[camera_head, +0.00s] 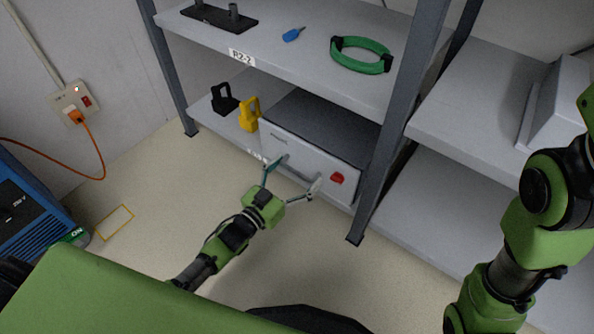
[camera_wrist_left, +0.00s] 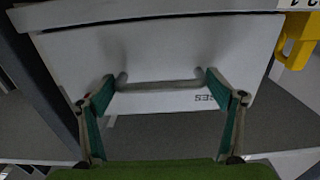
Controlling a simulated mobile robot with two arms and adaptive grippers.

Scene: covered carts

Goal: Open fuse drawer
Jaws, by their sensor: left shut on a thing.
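The fuse drawer (camera_head: 303,152) is the pale front of a dark-topped box on the lower shelf. Its front looks flush with the box, with no clear gap. A grey bar handle (camera_wrist_left: 160,86) crosses the front; printed letters beside it appear upside down in the left wrist view. My left gripper (camera_head: 301,171) is at the handle, its two fingers spread wide, one at each end of the bar, and is shut on it. The left wrist view also shows these fingers (camera_wrist_left: 160,80). My right arm is at the right edge; its gripper is out of view.
A red part (camera_head: 337,178) sits on the box front, right of the handle. A yellow padlock (camera_head: 249,115) and black padlock (camera_head: 224,101) stand left of the box. A grey shelf post (camera_head: 388,135) rises close on the right. Floor before the shelf is clear.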

